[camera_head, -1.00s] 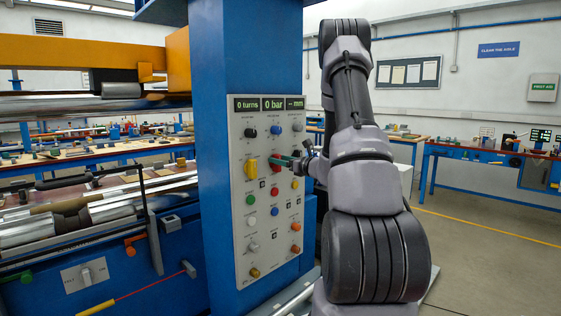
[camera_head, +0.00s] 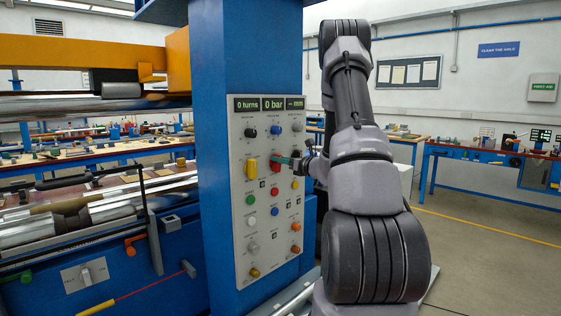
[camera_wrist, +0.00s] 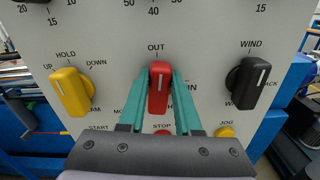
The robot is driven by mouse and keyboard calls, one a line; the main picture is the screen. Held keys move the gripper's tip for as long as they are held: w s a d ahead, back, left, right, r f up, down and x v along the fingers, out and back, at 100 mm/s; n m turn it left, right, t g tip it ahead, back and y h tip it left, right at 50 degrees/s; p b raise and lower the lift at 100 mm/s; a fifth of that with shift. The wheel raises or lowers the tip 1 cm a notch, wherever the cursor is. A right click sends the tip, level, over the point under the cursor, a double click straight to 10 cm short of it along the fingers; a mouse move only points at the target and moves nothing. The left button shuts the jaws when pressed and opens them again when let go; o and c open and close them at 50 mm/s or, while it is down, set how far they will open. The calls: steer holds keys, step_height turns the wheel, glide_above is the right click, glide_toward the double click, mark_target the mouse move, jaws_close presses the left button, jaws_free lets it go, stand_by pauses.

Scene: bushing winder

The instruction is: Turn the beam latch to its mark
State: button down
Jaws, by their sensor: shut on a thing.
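A red knob (camera_wrist: 158,88) stands on the grey control panel (camera_wrist: 205,40), with its white line upright toward the word OUT. IN is lettered to its right, partly covered. The name below the knob is mostly hidden by the fingers. My gripper (camera_wrist: 159,78) has its two teal fingers on either side of the red knob and is shut on it. In the head view, my gripper (camera_head: 284,160) reaches the panel from the right, and the red knob (camera_head: 275,166) shows at its tips.
A yellow knob (camera_wrist: 72,90) marked UP, HOLD and DOWN is on the left. A black knob (camera_wrist: 247,83) marked WIND is on the right. A yellow button (camera_wrist: 226,132) and a mostly hidden red STOP button (camera_wrist: 162,132) sit below.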

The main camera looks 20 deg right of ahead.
steer(key=shift+w+d+f+m, duration=0.1)
steer(key=shift+d+f+m, duration=0.2)
steer(key=shift+m, duration=2.4)
steer(key=shift+w+d+f+m, duration=0.1)
steer(key=shift+d+f+m, duration=0.15)
steer(key=shift+m, duration=2.45)
steer(key=shift+w+d+f+m, duration=0.1)
steer(key=shift+d+f+m, duration=0.2)
steer(key=shift+m, duration=2.4)
steer(key=shift+s+a+f, duration=0.1)
steer(key=c, duration=0.6)
jaws_free()
